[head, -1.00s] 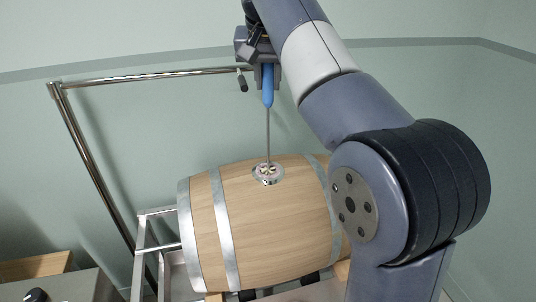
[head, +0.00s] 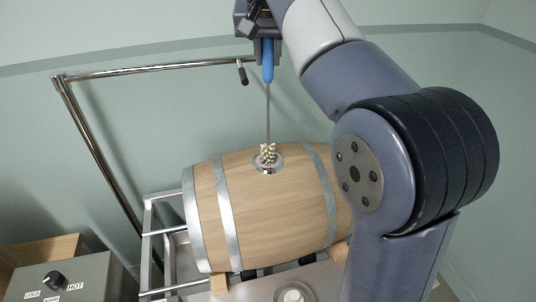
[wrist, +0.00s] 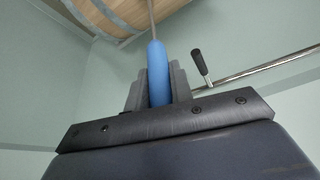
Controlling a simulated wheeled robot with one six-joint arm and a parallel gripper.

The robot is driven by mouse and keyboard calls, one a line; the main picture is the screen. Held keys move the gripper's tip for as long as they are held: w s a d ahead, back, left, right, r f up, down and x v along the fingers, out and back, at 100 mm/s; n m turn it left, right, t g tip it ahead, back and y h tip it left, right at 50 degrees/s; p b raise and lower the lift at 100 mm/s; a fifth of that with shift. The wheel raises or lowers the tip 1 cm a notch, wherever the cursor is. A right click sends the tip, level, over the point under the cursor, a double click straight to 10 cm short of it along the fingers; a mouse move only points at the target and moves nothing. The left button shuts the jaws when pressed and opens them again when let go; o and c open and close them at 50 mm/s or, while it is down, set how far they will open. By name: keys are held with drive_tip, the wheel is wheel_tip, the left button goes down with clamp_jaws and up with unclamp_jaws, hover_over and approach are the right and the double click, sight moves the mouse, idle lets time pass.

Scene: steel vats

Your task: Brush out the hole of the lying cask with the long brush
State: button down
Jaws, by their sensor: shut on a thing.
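The wooden cask (head: 275,210) with steel hoops lies on its side on a metal stand in the head view. Its hole, with a metal rim (head: 268,170), faces up. My gripper (head: 267,42) is shut on the blue handle of the long brush (head: 268,110) and holds it upright above the hole. The pale bristle head (head: 268,153) stands mostly above the rim; its lower end is at the hole, and I cannot tell how far inside it is. The wrist view shows the blue handle (wrist: 158,72) between my jaws (wrist: 157,88) and the cask (wrist: 125,18) beyond.
A steel rail frame (head: 150,71) with a black-handled lever (head: 243,76) stands behind the cask. A grey box with a HOT/COLD knob (head: 54,280) and a wooden box (head: 45,250) are at lower left. A white round piece (head: 293,294) sits at the front.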

sight(268, 66)
drive_tip(key=shift+f+b, duration=1.55)
drive_tip(key=shift+f, duration=0.8)
drive_tip(key=shift+r, duration=0.1)
wheel_tip(268, 66, up, 4)
drive_tip(key=p, duration=0.5)
drive_tip(key=shift+r, duration=0.25)
drive_tip(key=shift+f+b, duration=1.3)
drive_tip(key=shift+f, duration=1.05)
drive_tip(key=shift+r, duration=0.1)
